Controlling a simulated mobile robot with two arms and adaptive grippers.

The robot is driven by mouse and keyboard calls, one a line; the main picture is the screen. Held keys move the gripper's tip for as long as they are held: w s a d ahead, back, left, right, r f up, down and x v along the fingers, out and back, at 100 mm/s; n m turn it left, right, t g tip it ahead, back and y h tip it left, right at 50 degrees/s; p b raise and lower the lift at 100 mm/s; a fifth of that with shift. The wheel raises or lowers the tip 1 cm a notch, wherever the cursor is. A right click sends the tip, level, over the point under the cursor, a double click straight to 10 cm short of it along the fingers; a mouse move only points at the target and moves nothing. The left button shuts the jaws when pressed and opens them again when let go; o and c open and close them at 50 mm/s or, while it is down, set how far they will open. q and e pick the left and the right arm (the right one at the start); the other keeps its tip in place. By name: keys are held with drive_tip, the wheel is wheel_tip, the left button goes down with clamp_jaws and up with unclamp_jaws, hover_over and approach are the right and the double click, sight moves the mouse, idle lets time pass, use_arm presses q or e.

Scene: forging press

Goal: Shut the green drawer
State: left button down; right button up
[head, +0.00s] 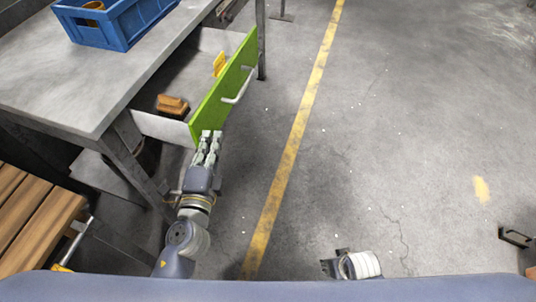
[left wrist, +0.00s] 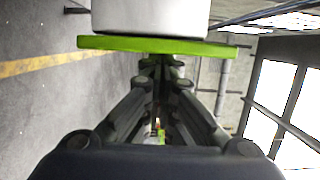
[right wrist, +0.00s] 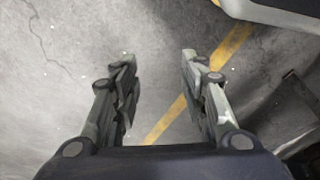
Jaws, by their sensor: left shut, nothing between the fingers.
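The green drawer (head: 222,92) stands pulled out from under the grey workbench, its bright green front facing right with a white bar handle (head: 239,87). A brown wooden block and a small yellow-orange item lie inside it. My left gripper (head: 211,135) is shut and empty, with its fingertips at the near end of the green front. In the left wrist view the green panel (left wrist: 110,43) spans just beyond the fingertips; I cannot tell whether they touch. My right gripper (right wrist: 157,62) is open and empty over the floor, and only partly shows in the head view.
The workbench (head: 75,80) carries a blue crate (head: 118,25) near its far edge. A wooden slatted surface (head: 30,220) is at the lower left. Bare concrete floor with a yellow line (head: 292,150) lies open to the right of the drawer.

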sight(148, 123)
use_arm(q)
drive_tip(key=w+a, duration=0.1)
drive_tip(key=a, duration=0.4)
drive_tip(key=w+a, duration=0.2)
drive_tip(key=a, duration=0.3)
drive_tip(key=w+a+p, duration=0.1)
drive_tip(key=w+a, duration=0.1)
drive_tip(key=a, duration=0.4)
drive_tip(key=shift+w, duration=0.15)
drive_tip(key=shift+w+a, duration=0.2)
drive_tip(key=shift+a, duration=0.5)
use_arm(e)
drive_tip(key=shift+s+d+f, duration=0.1)
drive_tip(key=shift+s+f, duration=0.2)
drive_tip(key=shift+f, duration=0.4)
drive_tip(key=shift+s+f, duration=0.35)
drive_tip(key=shift+f, duration=0.35)
drive_tip(key=shift+s+d+f, duration=0.1)
drive_tip(key=shift+s+f, duration=0.2)
drive_tip(key=shift+f, duration=0.4)
use_arm(q)
drive_tip(key=shift+d, duration=0.1)
